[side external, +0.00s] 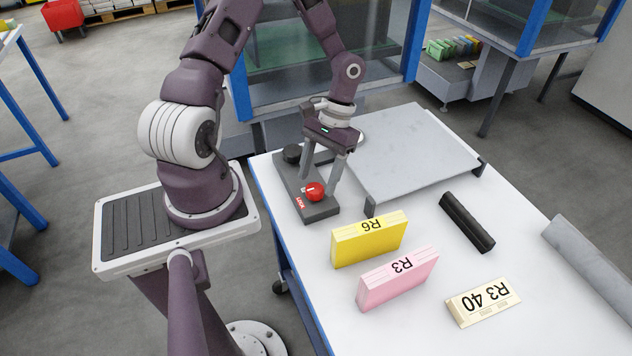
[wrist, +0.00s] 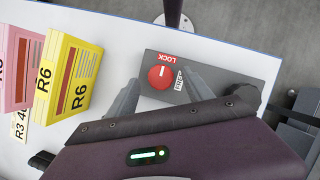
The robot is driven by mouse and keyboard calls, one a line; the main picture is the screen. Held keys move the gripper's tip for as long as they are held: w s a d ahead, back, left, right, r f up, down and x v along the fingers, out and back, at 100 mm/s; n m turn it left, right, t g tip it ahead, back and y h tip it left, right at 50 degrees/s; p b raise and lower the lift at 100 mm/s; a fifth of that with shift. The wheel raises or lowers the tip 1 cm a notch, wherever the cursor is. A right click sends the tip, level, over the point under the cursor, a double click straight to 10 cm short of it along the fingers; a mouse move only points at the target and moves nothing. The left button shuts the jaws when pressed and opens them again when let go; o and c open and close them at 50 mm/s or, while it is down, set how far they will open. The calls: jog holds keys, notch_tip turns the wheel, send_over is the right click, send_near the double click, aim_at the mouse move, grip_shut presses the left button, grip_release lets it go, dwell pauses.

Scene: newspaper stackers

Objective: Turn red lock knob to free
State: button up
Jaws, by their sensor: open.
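The red lock knob (side external: 314,191) sits on a dark grey control box (side external: 322,213) at the left edge of the white table. My gripper (side external: 320,183) is open above the box, pointing down. In the wrist view its two fingers (wrist: 165,95) reach toward the knob, one on each side and below it. I cannot tell whether they touch it.
A black knob (side external: 291,153) stands at the box's far end. A raised grey plate (side external: 405,150) is right of my gripper. A yellow R6 block (side external: 368,240), a pink R3 block (side external: 398,280), a cream R3 40 block (side external: 483,301) and a black bar (side external: 467,222) lie nearer.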

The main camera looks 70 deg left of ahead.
jog(key=shift+x, duration=1)
jog(key=shift+c, duration=0.2)
grip_shut()
